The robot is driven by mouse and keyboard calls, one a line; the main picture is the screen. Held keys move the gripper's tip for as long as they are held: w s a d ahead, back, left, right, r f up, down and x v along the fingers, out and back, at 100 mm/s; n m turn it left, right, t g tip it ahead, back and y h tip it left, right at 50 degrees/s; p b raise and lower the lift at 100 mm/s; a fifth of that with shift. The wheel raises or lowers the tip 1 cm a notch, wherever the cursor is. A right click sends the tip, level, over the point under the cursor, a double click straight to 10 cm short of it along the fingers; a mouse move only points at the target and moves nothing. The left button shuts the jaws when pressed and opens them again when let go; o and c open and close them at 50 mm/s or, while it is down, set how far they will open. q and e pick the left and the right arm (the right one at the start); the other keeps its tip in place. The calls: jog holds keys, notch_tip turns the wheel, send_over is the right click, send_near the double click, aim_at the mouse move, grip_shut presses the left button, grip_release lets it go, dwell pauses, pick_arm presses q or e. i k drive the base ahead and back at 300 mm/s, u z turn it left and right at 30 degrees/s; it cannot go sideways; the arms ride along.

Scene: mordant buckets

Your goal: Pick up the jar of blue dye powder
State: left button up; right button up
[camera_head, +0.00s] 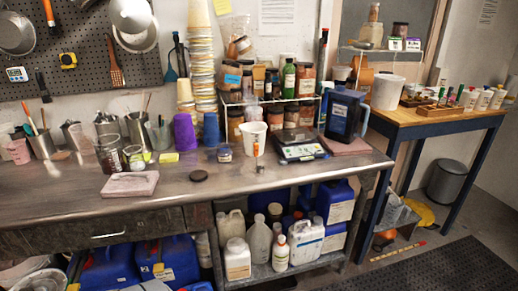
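A small clear jar (225,154) with a pale label and what looks like blue contents stands on the steel counter (250,185), left of a white cup (254,138). It is the likeliest jar of blue dye powder, but its label is too small to read. Jars of brown and orange powder (306,80) stand on the wire rack behind; one at its left carries a blue note (232,80). Neither of my grippers shows in the head view.
A black disc (199,176) lies in front of the jar. A scale (298,146) and a dark blue jug (345,112) stand to the right. Blue and purple cups (185,132) stand behind left. The counter's front strip is mostly clear. A wooden table (430,121) stands at right.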

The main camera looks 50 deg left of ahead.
aim_at(224, 153)
jog(key=u, duration=0.3)
jog(key=i, duration=1)
jog(key=u, duration=0.65)
